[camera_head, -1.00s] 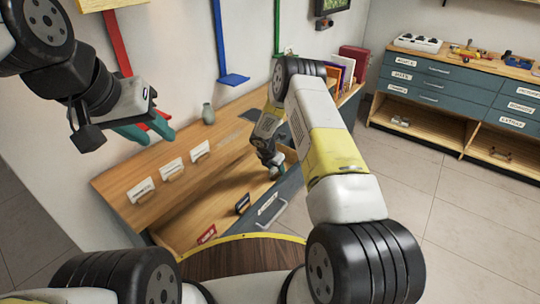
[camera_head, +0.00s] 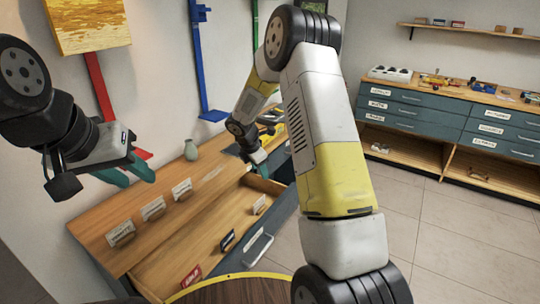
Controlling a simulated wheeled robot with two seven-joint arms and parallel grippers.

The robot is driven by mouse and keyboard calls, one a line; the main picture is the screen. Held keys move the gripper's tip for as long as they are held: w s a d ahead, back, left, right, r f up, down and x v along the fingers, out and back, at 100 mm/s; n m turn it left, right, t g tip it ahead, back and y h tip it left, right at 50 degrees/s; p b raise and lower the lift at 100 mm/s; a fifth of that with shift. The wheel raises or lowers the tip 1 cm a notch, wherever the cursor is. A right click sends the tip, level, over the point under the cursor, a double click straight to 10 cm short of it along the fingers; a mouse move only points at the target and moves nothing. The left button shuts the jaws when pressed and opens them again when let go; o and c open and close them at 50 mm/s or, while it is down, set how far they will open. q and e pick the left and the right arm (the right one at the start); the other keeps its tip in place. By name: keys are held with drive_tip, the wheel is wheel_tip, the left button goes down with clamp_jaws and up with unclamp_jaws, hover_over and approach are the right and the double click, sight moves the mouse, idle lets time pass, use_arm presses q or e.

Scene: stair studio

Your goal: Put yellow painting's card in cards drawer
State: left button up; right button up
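The yellow painting (camera_head: 88,25) hangs on the wall at the upper left, with a red post (camera_head: 100,88) and a small red ledge (camera_head: 142,153) below it. No card can be made out on the ledge, which is partly behind my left gripper. The wooden desk drawer (camera_head: 207,243) stands open, with a black label (camera_head: 227,240), a red label (camera_head: 190,277) and a pale label (camera_head: 258,204). My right gripper (camera_head: 258,157) is by the drawer's far end; its fingers are mostly hidden.
Several white cards in holders, one of them a front card (camera_head: 120,232), stand on the desk top. A green vase (camera_head: 191,150) stands at the desk's back. A blue post (camera_head: 197,60) is on the wall. A drawer cabinet (camera_head: 430,110) stands at the right; the floor between is clear.

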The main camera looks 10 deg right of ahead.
drive_tip(key=s+d+r+m+y, duration=0.1)
drive_tip(key=s+r+m, duration=0.5)
drive_tip(key=r, duration=0.4)
drive_tip(key=s+d+r+m, duration=0.2)
drive_tip(key=s+r+m, duration=0.3)
drive_tip(key=s+r, duration=0.4)
drive_tip(key=s+a+r+m+t+y, duration=0.1)
drive_tip(key=s+r+m+y, duration=0.1)
drive_tip(key=s+m, duration=0.3)
drive_tip(key=s+a+r+m+t+y, duration=0.1)
drive_tip(key=s+r+m, duration=0.4)
drive_tip(key=s, duration=0.9)
drive_tip(key=shift+s+a+r+m+t+y, duration=0.3)
drive_tip(key=shift+a+m+t+y, duration=0.15)
drive_tip(key=shift+a, duration=0.25)
